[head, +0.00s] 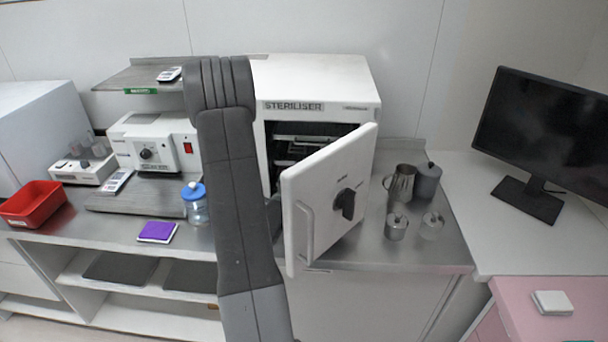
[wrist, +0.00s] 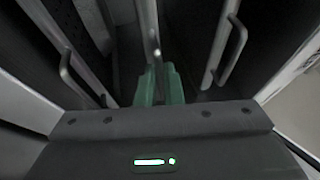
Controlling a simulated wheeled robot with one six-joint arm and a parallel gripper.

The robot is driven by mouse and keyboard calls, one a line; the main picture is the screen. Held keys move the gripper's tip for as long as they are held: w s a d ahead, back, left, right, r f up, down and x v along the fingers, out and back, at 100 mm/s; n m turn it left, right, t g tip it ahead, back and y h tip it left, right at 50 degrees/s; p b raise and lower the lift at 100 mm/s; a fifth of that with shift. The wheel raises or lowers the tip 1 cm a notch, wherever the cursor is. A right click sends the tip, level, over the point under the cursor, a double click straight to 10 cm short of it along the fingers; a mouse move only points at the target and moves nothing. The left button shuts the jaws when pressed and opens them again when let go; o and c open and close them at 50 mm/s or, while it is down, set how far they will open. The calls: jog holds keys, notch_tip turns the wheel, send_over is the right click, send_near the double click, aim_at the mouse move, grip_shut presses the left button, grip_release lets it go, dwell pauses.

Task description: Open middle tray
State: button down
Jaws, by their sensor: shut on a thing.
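The white steriliser (head: 360,90) stands on the steel counter with its door (head: 325,190) swung open towards the front. Metal trays (head: 300,140) show in its dark inside, partly hidden by the door and my arm. In the wrist view, the trays have bar handles, one on the left (wrist: 75,75), one on the right (wrist: 230,60) and a middle handle (wrist: 154,35) between them. My gripper (wrist: 160,82) has green fingers and is shut on the middle tray's handle. In the head view my gripper is hidden. How far the middle tray is out cannot be told.
The open door stands close to the right of my arm. Metal jugs and pots (head: 402,190) stand on the counter right of it. A blue-lidded jar (head: 196,208) and a purple pad (head: 157,231) are left of my arm. A monitor (head: 545,130) is at far right.

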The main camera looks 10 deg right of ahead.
jog(key=s+b, duration=0.1)
jog(key=s, duration=0.1)
jog(key=s+a+b, duration=0.1)
jog(key=s+b, duration=0.1)
jog(key=shift+a+b, duration=0.1)
jog(key=shift+b, duration=0.2)
jog(key=c, duration=1.6)
grip_release()
jog(key=shift+b+v, duration=2.6)
jog(key=shift+v, duration=4.35)
jog(key=shift+r, duration=0.1)
